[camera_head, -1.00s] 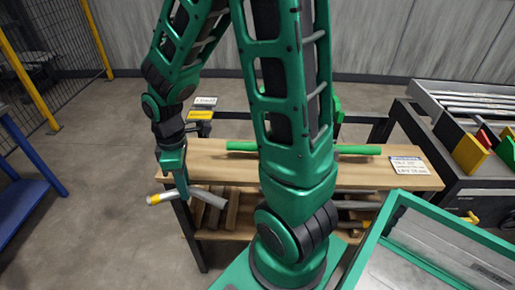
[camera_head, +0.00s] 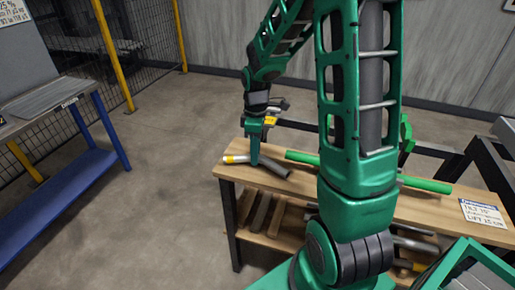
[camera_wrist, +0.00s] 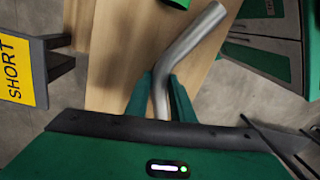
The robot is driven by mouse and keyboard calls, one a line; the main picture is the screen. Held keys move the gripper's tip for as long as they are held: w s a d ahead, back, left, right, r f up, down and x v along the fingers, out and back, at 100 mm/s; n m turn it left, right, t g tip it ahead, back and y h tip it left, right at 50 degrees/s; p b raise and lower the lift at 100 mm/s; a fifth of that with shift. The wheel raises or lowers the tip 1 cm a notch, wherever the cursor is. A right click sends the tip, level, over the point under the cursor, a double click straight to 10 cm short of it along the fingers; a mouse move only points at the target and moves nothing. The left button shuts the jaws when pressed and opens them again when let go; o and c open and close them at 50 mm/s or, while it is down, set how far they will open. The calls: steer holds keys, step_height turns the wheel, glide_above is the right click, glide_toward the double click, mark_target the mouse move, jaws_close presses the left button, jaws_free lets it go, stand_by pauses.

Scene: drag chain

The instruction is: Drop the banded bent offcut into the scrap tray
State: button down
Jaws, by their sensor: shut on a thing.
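My gripper (camera_head: 256,160) is shut on the bent offcut (camera_head: 272,157), a grey bent tube with a yellow-and-white band at its left end. The offcut is held above or at the left end of the wooden bench; I cannot tell if it touches the top. In the wrist view my gripper fingers (camera_wrist: 161,97) clasp the grey tube (camera_wrist: 187,42), which bends to the upper right; the band is hidden there. No scrap tray can be told for certain.
A green rod (camera_head: 431,184) lies on the wooden bench (camera_head: 228,173). Grey and brown pieces lie on its lower shelf. A blue stand (camera_head: 62,182) is at the left, with open floor between. A yellow "SHORT" sign (camera_wrist: 18,72) shows in the wrist view.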

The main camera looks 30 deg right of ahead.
steer(key=w+d, duration=0.2)
steer(key=shift+w+d, duration=0.1)
steer(key=shift+d, duration=0.25)
steer(key=shift+d+f, duration=0.1)
steer(key=shift+f, duration=0.2)
steer(key=shift+f, duration=0.1)
steer(key=c, duration=1.5)
jaws_free()
steer(key=shift+c, duration=0.2)
